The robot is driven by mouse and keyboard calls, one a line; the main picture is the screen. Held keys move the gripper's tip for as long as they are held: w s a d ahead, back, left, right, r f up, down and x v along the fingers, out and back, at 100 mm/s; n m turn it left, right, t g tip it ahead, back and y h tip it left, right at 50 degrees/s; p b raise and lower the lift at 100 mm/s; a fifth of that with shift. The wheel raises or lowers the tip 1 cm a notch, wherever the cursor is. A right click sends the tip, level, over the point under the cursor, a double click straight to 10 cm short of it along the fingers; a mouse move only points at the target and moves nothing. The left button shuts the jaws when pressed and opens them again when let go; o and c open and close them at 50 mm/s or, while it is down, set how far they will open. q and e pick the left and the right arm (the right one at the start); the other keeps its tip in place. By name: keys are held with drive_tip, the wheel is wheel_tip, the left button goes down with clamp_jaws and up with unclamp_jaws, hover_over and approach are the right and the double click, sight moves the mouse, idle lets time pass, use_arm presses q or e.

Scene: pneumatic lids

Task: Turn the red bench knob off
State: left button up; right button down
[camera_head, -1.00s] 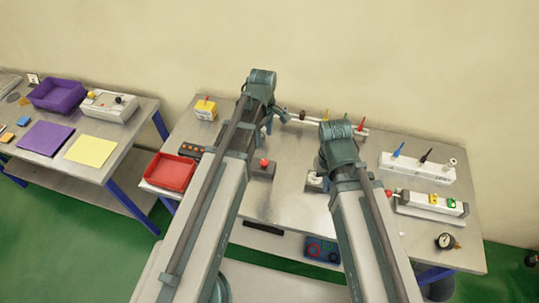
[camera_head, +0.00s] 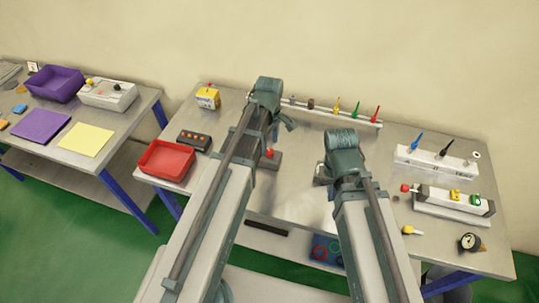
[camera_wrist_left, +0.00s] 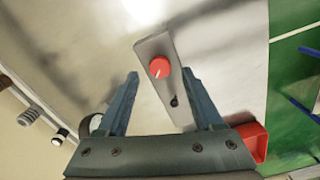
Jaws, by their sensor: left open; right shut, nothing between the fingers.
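The red bench knob (camera_head: 270,153) sits on a grey block on the middle bench, just right of my left forearm in the head view. In the left wrist view the round red knob (camera_wrist_left: 160,66) carries a short white mark and stands on a grey plate (camera_wrist_left: 155,45) with a dark small part beside it. My left gripper (camera_head: 286,123) is open and empty; in the left wrist view its fingertips (camera_wrist_left: 160,76) lie on either side of the knob in the picture, apart from it. My right gripper (camera_head: 321,174) is shut and empty over the bench, its fingers partly hidden by the wrist.
A red tray (camera_head: 167,160) and a black box with orange buttons (camera_head: 194,140) stand left of my left arm. A rail with coloured levers (camera_head: 340,110) runs along the back. A second table is at far left.

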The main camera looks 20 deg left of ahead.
sight(270, 151)
use_arm(q)
drive_tip(key=shift+f+b, duration=1)
drive_tip(key=shift+f, duration=0.55)
use_arm(e)
drive_tip(key=shift+f, duration=1.55)
use_arm(q)
drive_tip(key=shift+c, duration=0.3)
clamp_jaws()
